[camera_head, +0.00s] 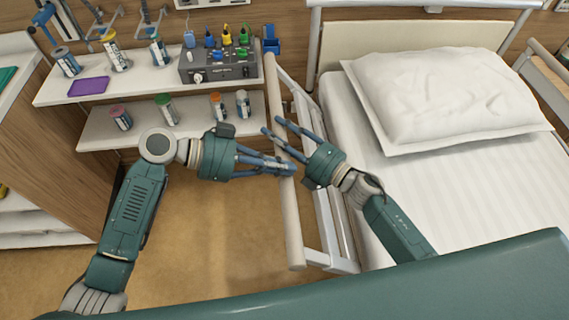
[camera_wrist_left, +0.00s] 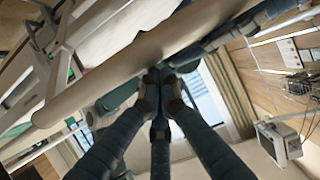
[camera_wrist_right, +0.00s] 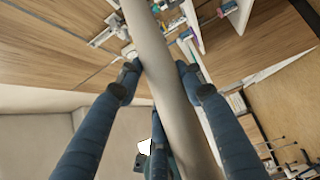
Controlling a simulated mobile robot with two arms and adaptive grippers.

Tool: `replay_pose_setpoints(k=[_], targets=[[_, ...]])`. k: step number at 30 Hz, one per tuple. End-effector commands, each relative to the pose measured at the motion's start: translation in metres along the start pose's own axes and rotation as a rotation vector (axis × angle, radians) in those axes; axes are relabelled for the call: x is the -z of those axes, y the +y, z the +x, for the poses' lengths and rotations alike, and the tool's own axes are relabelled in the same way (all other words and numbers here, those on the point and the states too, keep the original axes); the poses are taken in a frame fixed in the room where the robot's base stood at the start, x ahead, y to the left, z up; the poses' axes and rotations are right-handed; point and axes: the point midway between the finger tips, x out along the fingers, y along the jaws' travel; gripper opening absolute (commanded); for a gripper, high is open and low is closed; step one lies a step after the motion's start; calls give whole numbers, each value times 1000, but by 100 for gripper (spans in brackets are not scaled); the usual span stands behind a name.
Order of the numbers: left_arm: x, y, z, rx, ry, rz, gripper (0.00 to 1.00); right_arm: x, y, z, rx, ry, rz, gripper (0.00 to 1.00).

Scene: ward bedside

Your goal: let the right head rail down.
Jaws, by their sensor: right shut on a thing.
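The right head rail (camera_head: 292,222) is a beige round top bar on pale metal struts along the bed's left edge in the head view; it stands raised. My right gripper (camera_head: 272,127) reaches over from the bed side. In the right wrist view (camera_wrist_right: 155,75) its fingers lie on both sides of the bar (camera_wrist_right: 148,45), shut on it. My left gripper (camera_head: 288,168) comes from the left at the bar, nearer the foot end. In the left wrist view its fingertips (camera_wrist_left: 163,82) are together beside the bar (camera_wrist_left: 110,82); I cannot tell whether they touch it. No latch can be made out.
The bed has a white mattress (camera_head: 460,190) and a pillow (camera_head: 440,98). Left of the rail, shelves (camera_head: 120,82) hold bottles, a purple tray (camera_head: 89,87) and a grey device (camera_head: 218,70). The floor (camera_head: 225,225) below the shelves and beside the rail is clear.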

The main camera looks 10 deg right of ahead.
Motion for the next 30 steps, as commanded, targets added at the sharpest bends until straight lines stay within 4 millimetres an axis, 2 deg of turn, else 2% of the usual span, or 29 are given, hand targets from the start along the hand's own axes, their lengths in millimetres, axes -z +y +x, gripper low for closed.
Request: replay_pose_setpoints(k=[1, 4, 11, 12, 14, 15, 25, 30], targets=[[-8, 0, -4, 1, -4, -4, 0, -1, -10, -4, 18, -6, 6, 0], [-17, 0, -9, 1, -5, -5, 0, -1, -10, -4, 17, -6, 7, 0], [-21, -1, -11, 2, -12, -6, 0, -3, -9, -5, 16, -9, 10, 0], [-21, -1, -11, 2, -12, -7, 0, -4, -9, -5, 15, -10, 10, 43], [-22, -1, -11, 3, -13, -7, 0, -4, -8, -4, 14, -10, 8, 55], [-21, 0, -10, 2, -12, -7, 0, -3, -7, -4, 13, -9, 7, 58], [-16, 0, -10, 1, -4, -3, 0, -1, -4, -5, 7, -3, 4, 58], [-15, 0, -10, 1, -2, -2, 0, -1, -5, -29, 10, -4, 4, 58]])
